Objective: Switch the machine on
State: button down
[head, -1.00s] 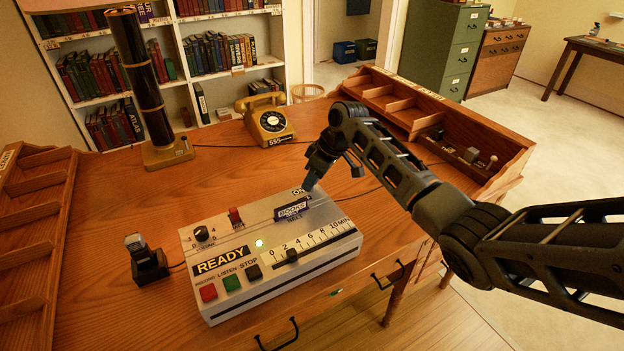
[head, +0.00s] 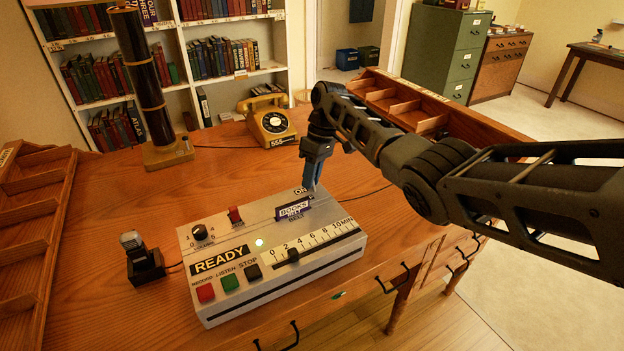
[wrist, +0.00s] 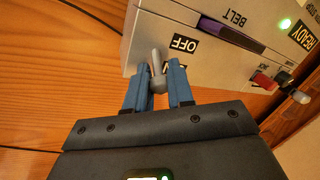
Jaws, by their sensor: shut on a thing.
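The machine (head: 330,262) is a pale grey box on the wooden desk, with a READY label and a small lit lamp (head: 259,242). Its front holds red, green and black buttons. A grey toggle lever (wrist: 157,66) stands near the OFF label (wrist: 185,44) in the wrist view. My gripper (head: 313,186) reaches down to the machine's back right corner, by the ON label (head: 300,191). The wrist view shows my gripper (wrist: 158,88) with its blue fingers closed around the lever. The head view hides the lever behind the fingers.
A yellow telephone (head: 268,122), a dark tube lamp (head: 150,90) and a small black device (head: 143,262) stand on the desk. Bare desk lies behind the machine.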

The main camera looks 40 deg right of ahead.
jog(key=c, duration=1)
grip_release()
jog(key=shift+s+d+p, duration=0.1)
jog(key=shift+p, duration=0.2)
